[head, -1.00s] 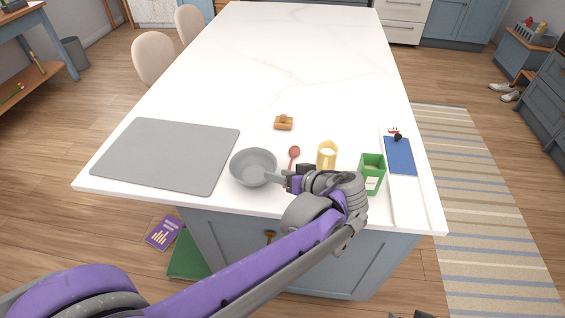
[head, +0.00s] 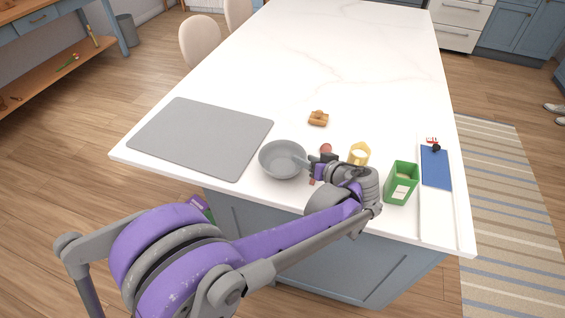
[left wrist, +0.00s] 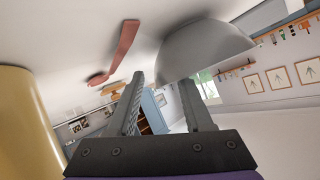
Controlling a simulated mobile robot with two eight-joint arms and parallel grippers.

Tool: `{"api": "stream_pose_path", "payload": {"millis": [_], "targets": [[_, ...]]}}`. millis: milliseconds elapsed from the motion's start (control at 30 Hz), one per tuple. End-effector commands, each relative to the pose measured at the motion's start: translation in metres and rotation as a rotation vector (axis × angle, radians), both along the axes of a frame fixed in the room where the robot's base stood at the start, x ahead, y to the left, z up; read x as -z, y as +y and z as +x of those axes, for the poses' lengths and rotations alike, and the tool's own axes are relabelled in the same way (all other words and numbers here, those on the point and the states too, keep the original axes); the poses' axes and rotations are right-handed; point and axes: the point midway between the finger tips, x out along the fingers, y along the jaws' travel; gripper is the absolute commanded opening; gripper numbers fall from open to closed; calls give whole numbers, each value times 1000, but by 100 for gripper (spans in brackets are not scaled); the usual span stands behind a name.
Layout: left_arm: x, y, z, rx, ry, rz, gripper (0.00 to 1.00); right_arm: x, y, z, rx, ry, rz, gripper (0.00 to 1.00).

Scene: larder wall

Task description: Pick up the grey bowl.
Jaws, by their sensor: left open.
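The grey bowl (head: 281,162) stands upright on the white island top, near its front edge. My left gripper (head: 304,165) is at the bowl's right side, low over the counter, its fingers partly hidden by the wrist. In the left wrist view the two fingers of my left gripper (left wrist: 162,82) are apart. The bowl (left wrist: 207,48) shows there close by, its rim overlapping the tip of the right-hand finger; I cannot tell whether they touch. Nothing is clearly held. My right gripper is not in view.
A reddish spoon (head: 326,148) lies right of the bowl, partly behind my wrist. A yellow cup (head: 358,154) and a green box (head: 402,183) stand further right. A grey mat (head: 203,138) lies left. A wooden item (head: 318,118) lies behind. The far counter is clear.

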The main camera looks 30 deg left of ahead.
Motion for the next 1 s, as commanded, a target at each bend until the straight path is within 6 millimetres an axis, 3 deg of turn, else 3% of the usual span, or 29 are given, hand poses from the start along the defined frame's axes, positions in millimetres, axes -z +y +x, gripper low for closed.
{"api": "stream_pose_path", "payload": {"millis": [133,367,633,1000], "targets": [[10,16,8,-2,1,0,51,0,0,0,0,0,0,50],[11,17,9,0,1,0,51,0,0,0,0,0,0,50],[10,17,9,0,1,0,2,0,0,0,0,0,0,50],[11,17,9,1,0,-1,0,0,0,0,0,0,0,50]]}}
